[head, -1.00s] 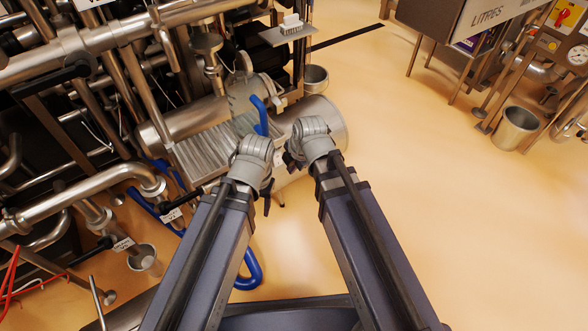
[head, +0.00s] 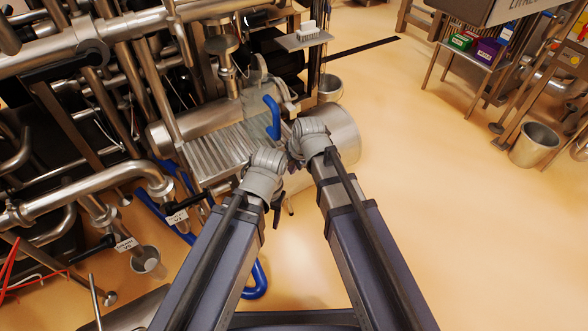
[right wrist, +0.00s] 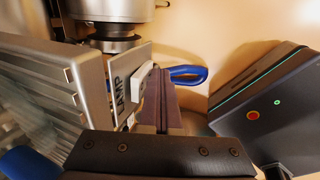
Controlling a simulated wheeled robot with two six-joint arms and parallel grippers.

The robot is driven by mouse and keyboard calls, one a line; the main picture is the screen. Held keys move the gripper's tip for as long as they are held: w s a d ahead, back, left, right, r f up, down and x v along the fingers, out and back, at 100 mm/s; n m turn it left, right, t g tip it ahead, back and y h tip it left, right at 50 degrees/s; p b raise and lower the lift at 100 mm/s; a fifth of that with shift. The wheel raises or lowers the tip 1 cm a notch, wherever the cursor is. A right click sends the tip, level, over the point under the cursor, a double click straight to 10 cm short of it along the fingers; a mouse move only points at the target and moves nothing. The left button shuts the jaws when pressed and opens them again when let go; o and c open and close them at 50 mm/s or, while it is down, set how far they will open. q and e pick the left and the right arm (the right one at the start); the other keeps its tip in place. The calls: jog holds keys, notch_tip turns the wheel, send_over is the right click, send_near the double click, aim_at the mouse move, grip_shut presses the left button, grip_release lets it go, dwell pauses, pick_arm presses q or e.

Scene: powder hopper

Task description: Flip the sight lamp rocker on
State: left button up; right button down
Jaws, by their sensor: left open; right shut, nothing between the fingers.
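The sight lamp switch shows in the right wrist view as a pale plate marked LAMP (right wrist: 121,88) with a white rocker (right wrist: 146,78) on its face. My right gripper (right wrist: 166,88) is shut and empty, its dark fingers just right of the rocker. I cannot tell whether they touch it. In the head view my right gripper (head: 294,152) is mostly hidden by its wrist, in front of the steel hopper body. My left gripper (head: 278,192) is open, below and left of it, also largely hidden by its wrist. The switch cannot be made out in the head view.
A ribbed metal plate (head: 225,150) and a blue handle (head: 272,117) lie close beyond my wrists. Dense steel pipework (head: 90,185) fills the left. A steel bucket (head: 534,146) and a bench with boxes (head: 486,50) stand at the right. The floor between is clear.

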pick_arm(q)
jog(key=shift+r, duration=0.2)
pick_arm(e)
jog(key=shift+r, duration=0.2)
pick_arm(q)
jog(key=shift+r+p, duration=0.6)
jog(key=shift+p, duration=0.25)
pick_arm(e)
jog(key=shift+r, duration=0.6)
jog(key=shift+s, duration=0.1)
